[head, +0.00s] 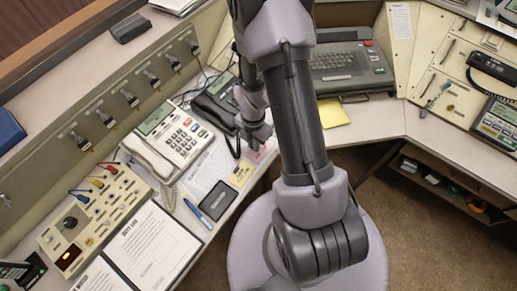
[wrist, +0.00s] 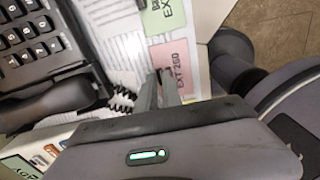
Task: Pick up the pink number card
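The pink number card (wrist: 186,58), printed "EXT 260", lies flat on the desk in the wrist view. Its near edge is partly hidden by my gripper. In the head view a small part of the pink card (head: 263,153) shows beside my gripper (head: 256,138). In the wrist view the two fingers of my gripper (wrist: 161,76) stand a little apart at the card's left near corner, with a narrow gap and nothing visible held between them. I cannot tell whether the fingertips touch the card.
A green card (wrist: 166,14) lies just beyond the pink one. A black phone with keys (wrist: 38,45) is close on the left. A yellow card (head: 241,174), a dark wallet-like item (head: 217,201) and a white phone (head: 180,138) lie nearby. The desk edge is close on the right.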

